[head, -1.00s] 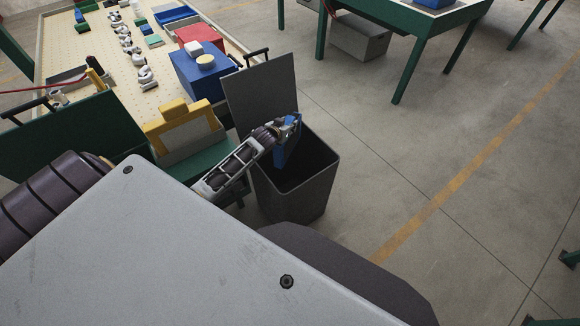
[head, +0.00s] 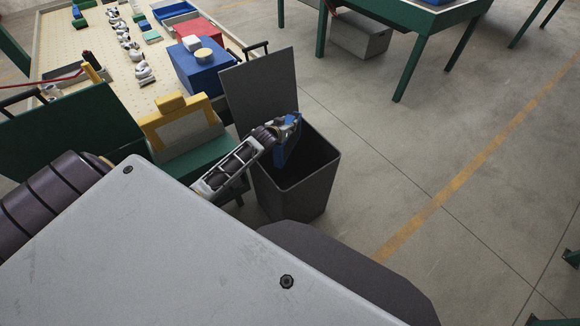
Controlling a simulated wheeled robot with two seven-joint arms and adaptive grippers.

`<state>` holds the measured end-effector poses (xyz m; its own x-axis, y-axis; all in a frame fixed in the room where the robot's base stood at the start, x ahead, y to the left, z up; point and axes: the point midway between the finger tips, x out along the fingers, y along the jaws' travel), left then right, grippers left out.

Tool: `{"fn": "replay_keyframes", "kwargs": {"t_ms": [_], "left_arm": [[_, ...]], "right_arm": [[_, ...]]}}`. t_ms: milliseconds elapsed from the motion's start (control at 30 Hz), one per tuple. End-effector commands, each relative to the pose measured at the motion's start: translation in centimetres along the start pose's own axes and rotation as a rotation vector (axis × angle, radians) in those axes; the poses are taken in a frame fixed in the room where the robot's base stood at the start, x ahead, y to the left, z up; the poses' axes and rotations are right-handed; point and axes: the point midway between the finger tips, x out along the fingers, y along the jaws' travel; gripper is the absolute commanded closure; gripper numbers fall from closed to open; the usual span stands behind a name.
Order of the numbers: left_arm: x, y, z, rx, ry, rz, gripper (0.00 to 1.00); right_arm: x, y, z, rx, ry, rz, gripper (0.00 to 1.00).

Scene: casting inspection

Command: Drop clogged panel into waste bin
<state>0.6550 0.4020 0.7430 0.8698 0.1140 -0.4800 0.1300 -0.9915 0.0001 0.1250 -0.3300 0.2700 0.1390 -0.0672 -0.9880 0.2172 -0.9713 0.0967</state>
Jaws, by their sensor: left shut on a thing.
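The blue panel (head: 287,150) hangs over the mouth of the dark grey waste bin (head: 306,192). My left gripper (head: 287,127) is shut on its upper edge. The panel's lower end is at or just inside the bin opening; its exact depth is hard to tell. The bin stands on the floor with its lid (head: 261,93) raised at the back left. The inside of the bin is dark, and no contents can be made out. My right gripper is not in view.
A workbench (head: 112,90) at the left carries white castings, a blue box (head: 203,70) and a red box (head: 199,32). A yellow-framed fixture (head: 180,123) stands left of the bin. Green tables (head: 408,17) stand at the back. The floor right of the bin is clear.

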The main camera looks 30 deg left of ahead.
Motion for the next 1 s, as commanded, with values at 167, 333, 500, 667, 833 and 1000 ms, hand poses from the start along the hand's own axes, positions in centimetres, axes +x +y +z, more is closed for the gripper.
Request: {"fn": "replay_keyframes", "kwargs": {"t_ms": [167,333,500,667,833,1000], "left_arm": [[0.0,0.0,-0.1,0.0,0.002,0.0,0.45],[0.0,0.0,-0.1,0.0,0.001,0.0,0.4],[0.0,0.0,0.1,0.0,-0.001,0.0,0.4],[-0.2,0.0,0.1,0.0,-0.001,0.0,0.4],[-0.8,0.0,0.1,0.0,-0.001,0.0,0.4],[-2.0,0.0,0.1,0.0,-0.001,0.0,0.4]], "right_arm": [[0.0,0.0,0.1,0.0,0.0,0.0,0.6],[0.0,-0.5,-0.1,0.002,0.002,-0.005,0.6],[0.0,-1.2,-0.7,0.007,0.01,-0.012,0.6],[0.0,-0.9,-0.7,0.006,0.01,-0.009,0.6],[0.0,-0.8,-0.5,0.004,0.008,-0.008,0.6],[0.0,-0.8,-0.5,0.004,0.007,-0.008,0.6]]}}
